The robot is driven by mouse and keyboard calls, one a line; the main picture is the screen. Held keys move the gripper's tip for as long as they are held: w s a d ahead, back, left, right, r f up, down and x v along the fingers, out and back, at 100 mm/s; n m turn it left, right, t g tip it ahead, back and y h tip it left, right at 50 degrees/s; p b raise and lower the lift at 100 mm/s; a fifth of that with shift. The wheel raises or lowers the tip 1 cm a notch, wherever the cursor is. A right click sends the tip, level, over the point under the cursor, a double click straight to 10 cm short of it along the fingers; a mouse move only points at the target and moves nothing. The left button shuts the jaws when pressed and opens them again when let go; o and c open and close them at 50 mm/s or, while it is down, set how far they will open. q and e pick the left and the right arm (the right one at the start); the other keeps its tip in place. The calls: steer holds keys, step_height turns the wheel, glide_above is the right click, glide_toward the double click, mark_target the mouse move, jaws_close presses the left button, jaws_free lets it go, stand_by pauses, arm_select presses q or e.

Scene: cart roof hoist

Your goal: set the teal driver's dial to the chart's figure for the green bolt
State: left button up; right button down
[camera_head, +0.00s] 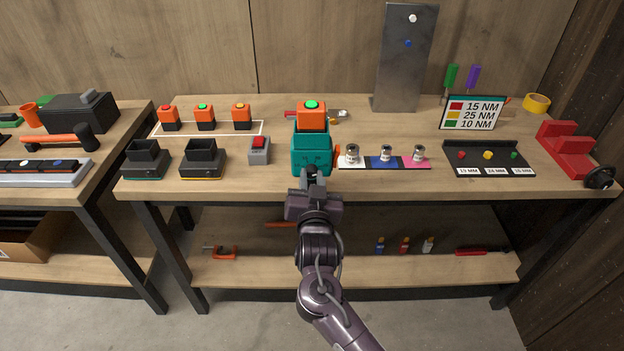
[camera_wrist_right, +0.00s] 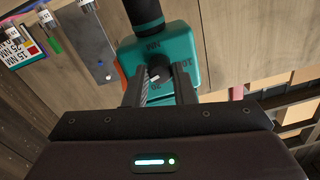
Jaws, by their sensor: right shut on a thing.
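The teal driver (camera_head: 311,153) stands near the bench's front edge, an orange battery with a green top (camera_head: 312,113) on it. My right gripper (camera_head: 313,174) reaches its front face from below. In the wrist view the right gripper (camera_wrist_right: 158,88) is shut on the driver's dark dial (camera_wrist_right: 159,68), which has a pale mark. Figures around the dial on the teal face (camera_wrist_right: 180,45) are partly hidden, so I cannot tell its setting. The chart (camera_head: 472,113) reads red 15 NM, yellow 25 NM, green 10 NM. The green bolt (camera_head: 513,155) sits rightmost in the black tray (camera_head: 464,173).
Left of the driver are a red-button box (camera_head: 259,150) and two black docks (camera_head: 203,158). Several sockets on a coloured strip (camera_head: 371,164) lie close right. A metal panel (camera_head: 404,60) stands behind; a red stand (camera_head: 568,150) is at the far right.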

steer(key=shift+r+n+p, duration=0.25)
steer(key=shift+n+p, duration=1.1)
steer(key=shift+n, duration=0.05)
steer(key=n+p, duration=0.3)
steer(key=shift+n, duration=0.3)
steer(key=n+p, duration=0.2)
steer(key=n, duration=0.1)
steer(key=n+p, duration=0.3)
steer(key=n, duration=0.1)
steer(key=shift+n, duration=0.4)
steer(key=n+p, duration=0.2)
steer(key=n, duration=0.1)
steer(key=shift+a+h, duration=0.1)
steer(key=shift+h, duration=0.2)
steer(key=n+p, duration=0.2)
steer(key=n, duration=0.2)
steer(key=shift+f+n, duration=0.1)
steer(key=shift+n, duration=0.3)
steer(key=n+p, duration=0.1)
steer(key=n, duration=0.3)
steer(key=shift+h, duration=0.3)
steer(key=shift+f+n+p, duration=0.1)
steer(key=shift+n+p, duration=0.5)
steer(key=shift+n, duration=0.9)
